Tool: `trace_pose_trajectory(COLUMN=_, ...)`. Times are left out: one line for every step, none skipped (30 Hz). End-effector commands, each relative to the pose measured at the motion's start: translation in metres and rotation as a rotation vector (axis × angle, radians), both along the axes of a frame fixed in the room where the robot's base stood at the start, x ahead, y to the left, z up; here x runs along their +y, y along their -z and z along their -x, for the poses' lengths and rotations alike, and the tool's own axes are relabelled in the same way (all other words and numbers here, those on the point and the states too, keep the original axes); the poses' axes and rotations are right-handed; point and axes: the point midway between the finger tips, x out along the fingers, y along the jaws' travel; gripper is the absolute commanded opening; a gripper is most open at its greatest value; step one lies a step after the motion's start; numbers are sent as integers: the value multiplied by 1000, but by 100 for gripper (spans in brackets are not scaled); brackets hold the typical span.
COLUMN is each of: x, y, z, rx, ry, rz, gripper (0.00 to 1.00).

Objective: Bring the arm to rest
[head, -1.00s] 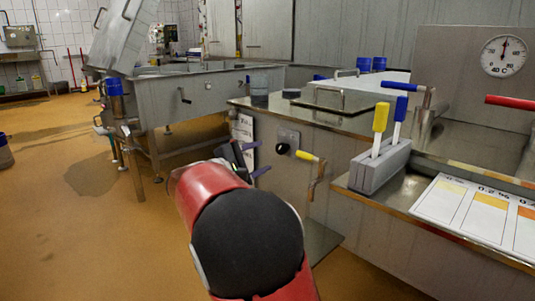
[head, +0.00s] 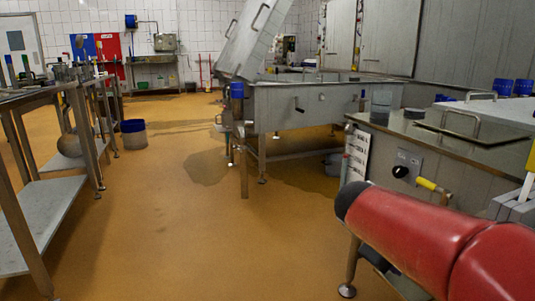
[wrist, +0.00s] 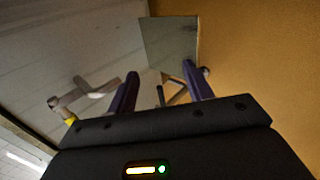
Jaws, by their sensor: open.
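My gripper (wrist: 160,88) shows in the wrist view with its two purple fingers apart and nothing between them. Beyond the fingers are a grey metal panel or plate, whose use I cannot tell, and the orange floor. A valve handle with a yellow part (wrist: 70,120) lies left of the fingers, apart from them. In the head view my red arm crosses the lower right, and the gripper itself is not visible there.
A steel counter with a yellow-handled valve (head: 433,186) stands close at the right, near my arm. A steel vat (head: 300,108) stands beyond. A steel rack (head: 45,230) is at the left, with a blue-rimmed bucket (head: 133,138) behind it. Open orange floor (head: 180,220) lies between.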

Motion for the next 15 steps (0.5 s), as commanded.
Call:
trace_pose_trajectory(x=9, y=7, z=26, rx=-39, ry=26, rz=-111, gripper=51)
trace_pose_trajectory(x=16, y=12, z=39, rx=-60, ry=39, rz=-178, gripper=51)
trace_pose_trajectory(x=27, y=18, z=54, rx=-88, ry=57, rz=-260, gripper=51)
trace_pose_trajectory(x=35, y=22, z=65, rx=-107, ry=70, rz=-318, gripper=51)
trace_pose_trajectory(x=43, y=26, z=75, rx=-127, ry=81, rz=-370, gripper=51)
trace_pose_trajectory(x=53, y=30, z=86, rx=-152, ry=97, rz=-433, gripper=51)
trace_pose_trajectory(x=60, y=33, z=94, rx=-169, ry=107, rz=-478, gripper=51)
trace_pose_trajectory(x=67, y=36, z=101, rx=-188, ry=119, rz=-518, gripper=51)
trace_pose_trajectory(x=75, y=39, z=110, rx=-210, ry=133, rz=-569, gripper=51)
trace_pose_trajectory(x=82, y=41, z=116, rx=-226, ry=142, rz=-604, gripper=51)
trace_pose_trajectory(x=88, y=43, z=122, rx=-243, ry=151, rz=-638, gripper=51)
trace_pose_trajectory(x=95, y=46, z=129, rx=-264, ry=165, rz=-681, gripper=51)
trace_pose_trajectory(x=101, y=47, z=133, rx=-280, ry=174, rz=-712, gripper=51)
trace_pose_trajectory(x=106, y=50, z=138, rx=-296, ry=184, rz=-741, gripper=51)
trace_pose_trajectory(x=113, y=52, z=144, rx=-317, ry=198, rz=-781, gripper=51)
